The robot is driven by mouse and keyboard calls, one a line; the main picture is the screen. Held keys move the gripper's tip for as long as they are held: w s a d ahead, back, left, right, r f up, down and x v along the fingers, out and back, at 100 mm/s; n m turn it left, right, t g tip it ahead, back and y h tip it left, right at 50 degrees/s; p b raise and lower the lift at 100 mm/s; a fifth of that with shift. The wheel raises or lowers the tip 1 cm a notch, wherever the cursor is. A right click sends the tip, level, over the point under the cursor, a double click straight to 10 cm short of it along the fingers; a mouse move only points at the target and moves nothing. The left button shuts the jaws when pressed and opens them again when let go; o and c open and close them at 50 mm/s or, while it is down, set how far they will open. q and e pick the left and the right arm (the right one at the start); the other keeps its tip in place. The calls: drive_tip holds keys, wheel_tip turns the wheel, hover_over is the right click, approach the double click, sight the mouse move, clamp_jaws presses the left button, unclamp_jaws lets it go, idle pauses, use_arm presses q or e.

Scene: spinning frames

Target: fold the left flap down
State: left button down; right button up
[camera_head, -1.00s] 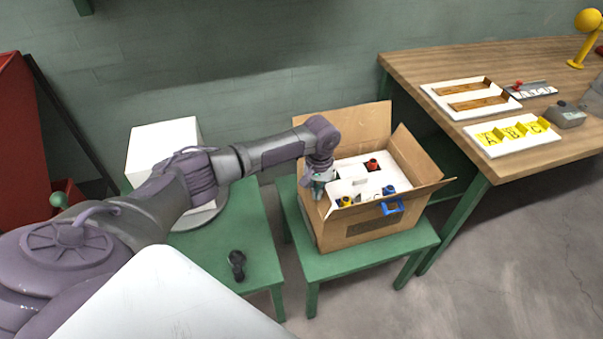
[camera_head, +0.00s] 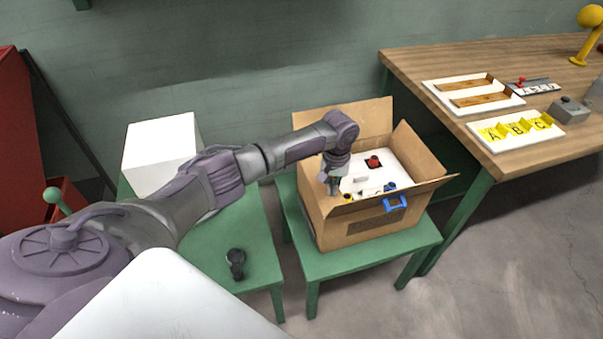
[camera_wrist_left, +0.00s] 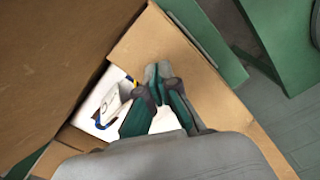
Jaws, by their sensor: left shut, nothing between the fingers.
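An open cardboard box (camera_head: 340,230) stands on a green stool, with white packing and small coloured items inside. Its left flap (camera_wrist_left: 205,85) shows in the left wrist view as a tan panel under my fingers. How far that flap tilts is hard to tell in the head view, since my gripper partly covers it. My left gripper (camera_head: 332,190) is shut and empty, pointing down at the box's left side. In the left wrist view its fingertips (camera_wrist_left: 158,75) overlap the flap, seemingly touching it. My right gripper is not in view.
The back flap (camera_head: 345,115) and right flap (camera_head: 418,148) stand up. A blue clip-like piece (camera_head: 394,203) sits at the front rim. A white box (camera_head: 160,150) and a dark object (camera_head: 236,263) are on the left green table. A wooden workbench (camera_head: 440,65) stands right.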

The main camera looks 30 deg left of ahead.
sight(339, 191)
use_arm(q)
drive_tip(key=f+b, duration=0.1)
drive_tip(key=w+d+f+b, duration=0.1)
drive_tip(key=f+b, duration=0.1)
drive_tip(key=shift+w+d+f+b, duration=0.2)
drive_tip(key=shift+w+f+b, duration=0.1)
drive_tip(key=shift+f+b, duration=0.1)
drive_tip(key=shift+s, duration=0.1)
idle(0.4)
drive_tip(key=shift+d+r, duration=0.1)
drive_tip(key=shift+r+p, duration=0.2)
drive_tip(key=shift+p, duration=0.2)
wheel_tip(339, 191, up, 8)
drive_tip(key=p, duration=0.9)
drive_tip(key=shift+r, duration=0.25)
drive_tip(key=shift+f, duration=0.1)
